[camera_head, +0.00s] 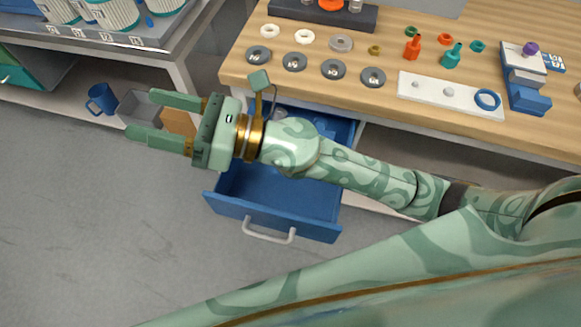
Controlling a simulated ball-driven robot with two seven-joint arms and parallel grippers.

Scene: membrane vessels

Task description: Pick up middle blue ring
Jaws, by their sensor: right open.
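A blue ring (487,99) lies at the right end of a white board (425,92) on the wooden workbench. It is the only blue ring I can make out, so I cannot tell from the picture that it is a middle one. My right gripper (140,112) is open and empty. It is in the left half of the view, pointing left, well away from the ring. My left gripper does not show.
An open blue drawer (271,208) juts from under the wooden workbench (395,60), below my right arm. Grey discs (333,69) and white rings (304,36) lie on the bench. A blue holder (527,98) stands right of the ring. A blue mug (102,98) is at left.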

